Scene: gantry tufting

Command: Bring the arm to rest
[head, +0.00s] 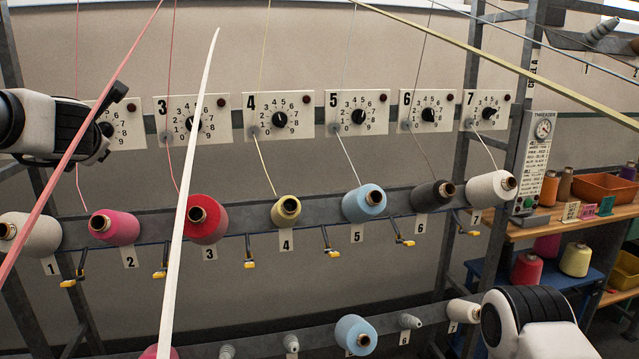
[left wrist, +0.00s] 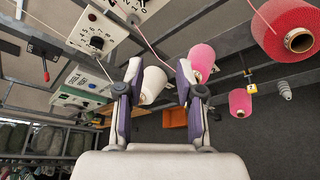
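My left arm enters the head view at the upper left, and its gripper (head: 103,128) hangs in front of the dial panels, above the white cone (head: 40,236) at position 1. In the left wrist view the two fingers of my left gripper (left wrist: 159,75) stand apart with nothing held between them. A white cone (left wrist: 153,85) shows beyond the gap, and a pink cone (left wrist: 202,60) is beyond the right finger. Of my right arm, only a white and black link (head: 530,325) shows at the lower right of the head view; its gripper is out of view.
Numbered dial panels (head: 279,116) line the wall above a rail of yarn cones, including a red one (head: 206,222) and a blue one (head: 363,204). Strands cross the space in front. A threader box (head: 536,158) and a shelf with an orange bin (head: 602,187) stand at right.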

